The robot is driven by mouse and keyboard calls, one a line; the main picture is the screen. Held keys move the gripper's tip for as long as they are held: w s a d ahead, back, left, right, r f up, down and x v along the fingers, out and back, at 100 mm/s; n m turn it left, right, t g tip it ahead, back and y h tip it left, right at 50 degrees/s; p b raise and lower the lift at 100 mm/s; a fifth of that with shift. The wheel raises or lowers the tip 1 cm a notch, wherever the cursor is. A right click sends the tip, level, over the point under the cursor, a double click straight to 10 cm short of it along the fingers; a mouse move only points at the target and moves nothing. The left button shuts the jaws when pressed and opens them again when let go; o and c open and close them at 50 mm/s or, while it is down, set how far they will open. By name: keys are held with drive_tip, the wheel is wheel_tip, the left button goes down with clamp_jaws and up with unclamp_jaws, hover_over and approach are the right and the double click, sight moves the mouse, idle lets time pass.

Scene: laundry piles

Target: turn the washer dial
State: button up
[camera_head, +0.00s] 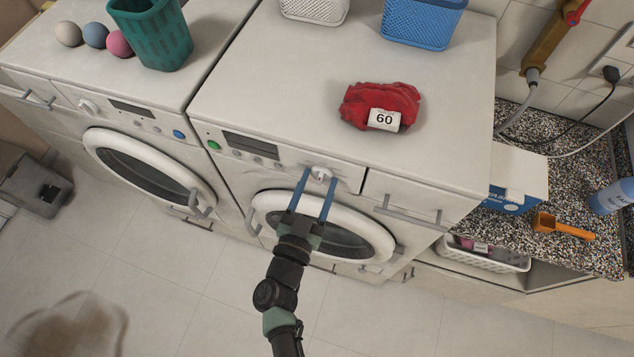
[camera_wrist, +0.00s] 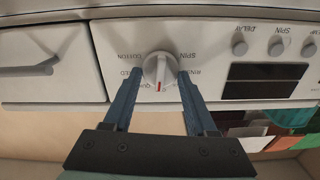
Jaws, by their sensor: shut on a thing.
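The washer dial (camera_head: 321,173) is a white round knob on the front panel of the right-hand machine (camera_head: 440,165). In the wrist view the dial (camera_wrist: 158,66) appears upside down, with a red mark toward the picture's bottom and labels around it, among them COTTON and SPIN. My gripper (camera_head: 319,177) reaches up from below, its two blue fingers on either side of the knob. In the wrist view my gripper (camera_wrist: 160,77) is shut on the dial. The fingertips hide some lettering.
A red folded cloth (camera_head: 375,105) with a "60" tag lies on the machine top. A blue basket (camera_head: 423,22) stands behind it. A second machine (camera_head: 50,75) stands at left with a green basket (camera_head: 155,38). A drawer handle (camera_head: 408,214) protrudes right of the dial.

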drive_tip(key=m+b, duration=0.1)
drive_tip(key=m, duration=0.3)
drive_tip(key=shift+d+f, duration=0.1)
drive_tip(key=shift+f, duration=0.05)
drive_tip(key=shift+s+d+f+m+b, duration=0.1)
drive_tip(key=shift+m+b, duration=2.05)
drive_tip(key=shift+m, duration=3.05)
drive_tip(key=o, duration=1.4)
drive_tip(key=shift+c, duration=0.2)
